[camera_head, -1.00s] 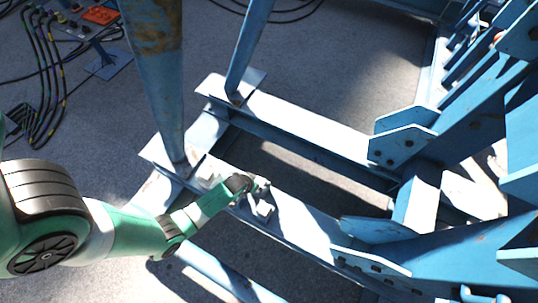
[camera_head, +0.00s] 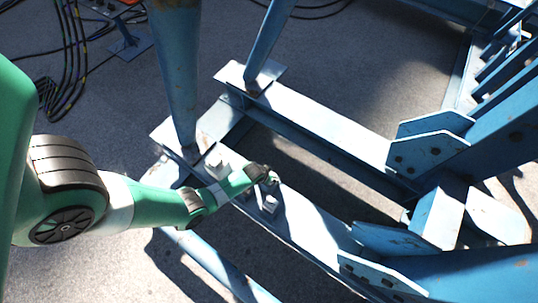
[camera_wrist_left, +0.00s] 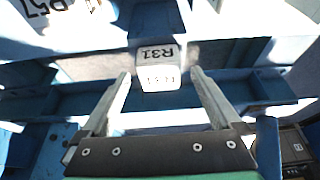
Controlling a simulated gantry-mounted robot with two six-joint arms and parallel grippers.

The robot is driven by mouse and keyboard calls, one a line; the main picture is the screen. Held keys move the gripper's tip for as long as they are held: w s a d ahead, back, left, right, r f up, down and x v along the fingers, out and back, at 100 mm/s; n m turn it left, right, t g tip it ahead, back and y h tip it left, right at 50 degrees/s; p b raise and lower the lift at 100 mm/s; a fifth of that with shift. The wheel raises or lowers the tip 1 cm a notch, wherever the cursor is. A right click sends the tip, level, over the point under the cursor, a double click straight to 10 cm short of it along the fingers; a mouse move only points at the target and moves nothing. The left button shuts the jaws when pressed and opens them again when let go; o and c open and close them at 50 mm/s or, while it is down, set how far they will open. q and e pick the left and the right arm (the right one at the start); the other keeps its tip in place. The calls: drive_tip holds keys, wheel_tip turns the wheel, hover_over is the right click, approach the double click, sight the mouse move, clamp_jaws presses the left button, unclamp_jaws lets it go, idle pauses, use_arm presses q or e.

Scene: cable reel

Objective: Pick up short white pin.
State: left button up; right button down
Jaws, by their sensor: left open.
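A short white pin (camera_head: 270,204) stands on the sunlit blue beam, just below my left gripper (camera_head: 270,180) in the head view. In the left wrist view, a white block-like pin (camera_wrist_left: 160,72) marked R31 lies between the tips of my open left gripper (camera_wrist_left: 160,76), with gaps on both sides. It appears to be the same pin. Another white pin (camera_head: 216,163) stands on the same beam, further left, near the column foot. A white piece with dark lettering (camera_wrist_left: 70,12) shows at the upper left of the wrist view. My right gripper is not in view.
The blue beam (camera_head: 310,225) belongs to a large steel frame with upright posts (camera_head: 178,85) close behind my left arm. A parallel beam (camera_head: 310,120) lies behind it. Angled plates (camera_head: 430,150) stand at the right. Cables (camera_head: 72,60) lie at the upper left.

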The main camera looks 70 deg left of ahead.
use_arm(q)
drive_tip(key=shift+x, duration=0.95)
drive_tip(key=shift+r, duration=0.1)
clamp_jaws()
